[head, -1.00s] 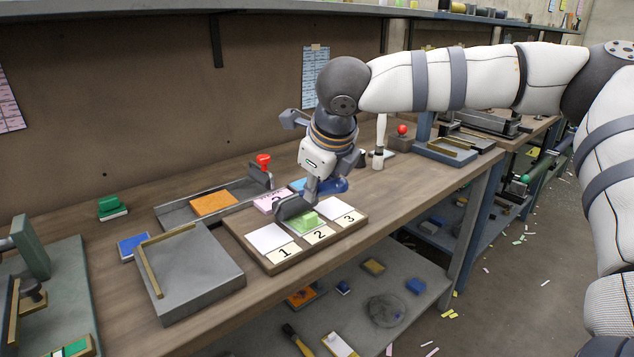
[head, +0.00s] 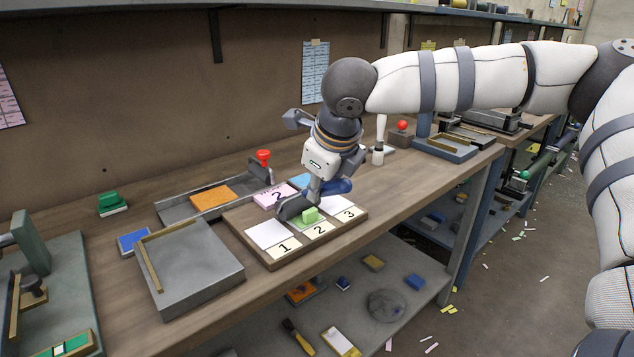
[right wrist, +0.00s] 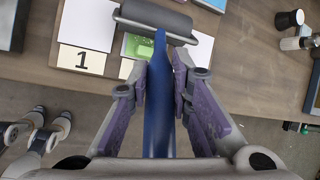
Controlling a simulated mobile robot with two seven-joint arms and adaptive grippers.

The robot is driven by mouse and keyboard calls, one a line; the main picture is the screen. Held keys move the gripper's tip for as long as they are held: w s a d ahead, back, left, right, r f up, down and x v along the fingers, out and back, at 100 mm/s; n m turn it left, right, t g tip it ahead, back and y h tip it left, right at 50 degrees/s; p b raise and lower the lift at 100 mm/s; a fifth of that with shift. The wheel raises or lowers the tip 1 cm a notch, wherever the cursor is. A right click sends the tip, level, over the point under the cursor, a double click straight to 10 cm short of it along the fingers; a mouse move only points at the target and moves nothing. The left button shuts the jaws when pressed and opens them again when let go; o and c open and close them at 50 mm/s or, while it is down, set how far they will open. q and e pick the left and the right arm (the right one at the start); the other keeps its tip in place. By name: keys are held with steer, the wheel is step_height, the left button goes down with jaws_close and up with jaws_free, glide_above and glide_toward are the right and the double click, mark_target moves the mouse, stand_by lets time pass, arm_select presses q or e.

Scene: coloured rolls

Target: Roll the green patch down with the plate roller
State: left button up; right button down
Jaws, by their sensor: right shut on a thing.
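My right gripper (right wrist: 160,95) is shut on the blue handle (right wrist: 158,125) of the plate roller. The roller's grey cylinder (head: 295,206) lies over the middle of the numbered board, at the back edge of the green patch (head: 310,217) as seen in the right wrist view. The patch (right wrist: 138,46) is on the card place marked 2, with a small raised block on it. The cylinder (right wrist: 155,20) and handle hide part of it. I cannot tell whether the cylinder presses on the patch. My left gripper is not in view.
The wooden board (head: 275,265) also has white cards at 1 (head: 268,234) and 3 (head: 342,204). A grey slab (head: 190,272) stands left of it. A tray with an orange sheet (head: 212,198) and a red-knobbed part (head: 263,158) lie behind.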

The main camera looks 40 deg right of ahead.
steer(key=shift+s, duration=0.4)
steer(key=shift+w+f, duration=0.1)
steer(key=shift+w, duration=0.75)
steer(key=shift+s, duration=0.85)
steer(key=shift+w, duration=0.9)
steer(key=shift+s+d, duration=0.1)
steer(key=shift+s, duration=0.85)
steer(key=shift+r, duration=0.2)
step_height(320, 180, up, 7)
steer(key=shift+f, duration=0.1)
